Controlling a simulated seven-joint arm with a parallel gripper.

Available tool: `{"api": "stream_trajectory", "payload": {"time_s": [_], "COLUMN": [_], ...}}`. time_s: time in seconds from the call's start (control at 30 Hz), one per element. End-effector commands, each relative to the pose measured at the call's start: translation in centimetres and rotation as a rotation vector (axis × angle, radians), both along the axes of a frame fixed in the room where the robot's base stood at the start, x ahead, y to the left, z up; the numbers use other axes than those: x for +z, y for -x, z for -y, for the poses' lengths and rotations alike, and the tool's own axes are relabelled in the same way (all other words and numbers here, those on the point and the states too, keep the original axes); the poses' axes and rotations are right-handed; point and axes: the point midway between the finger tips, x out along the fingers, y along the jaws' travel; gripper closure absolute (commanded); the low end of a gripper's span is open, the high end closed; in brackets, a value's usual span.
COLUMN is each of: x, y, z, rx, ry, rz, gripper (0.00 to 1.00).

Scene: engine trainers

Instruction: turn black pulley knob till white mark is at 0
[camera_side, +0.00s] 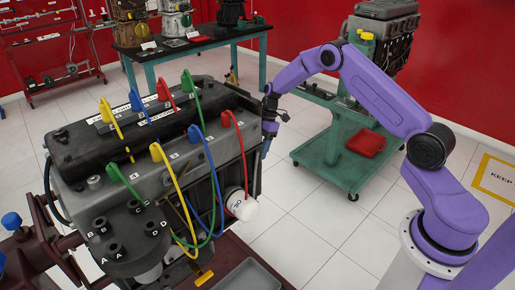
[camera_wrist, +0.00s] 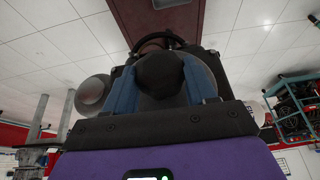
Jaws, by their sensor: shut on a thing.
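The black pulley knob (camera_wrist: 162,70) shows round and dark in the middle of the wrist view. My gripper (camera_wrist: 160,84) has one blue finger on each side of it and is shut on it. In the side view, my gripper (camera_side: 268,122) is at the far right end of the grey engine block (camera_side: 85,195), and the knob is hidden there behind the engine and gripper. I cannot make out the white mark or the 0 in either view.
Coloured leads in red, blue, green and yellow (camera_side: 173,198) loop over the engine. A white oil filter (camera_side: 242,205) sticks out of its near side. A teal cart (camera_side: 335,160) with a red tray (camera_side: 365,142) stands behind my arm. The tiled floor right of the engine is clear.

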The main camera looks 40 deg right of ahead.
Motion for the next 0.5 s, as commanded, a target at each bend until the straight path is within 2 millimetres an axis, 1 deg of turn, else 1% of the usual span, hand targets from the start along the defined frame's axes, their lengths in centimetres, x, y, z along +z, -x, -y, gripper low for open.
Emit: {"api": "stream_trajectory", "payload": {"time_s": [0.2,0.5], "x": [-0.06,-0.13], "y": [-0.40,-0.56], "z": [0.02,0.09], "rx": [-0.001,-0.003], "ry": [0.000,0.000], "rz": [-0.147,-0.288], "gripper": [0.74,0.74]}}
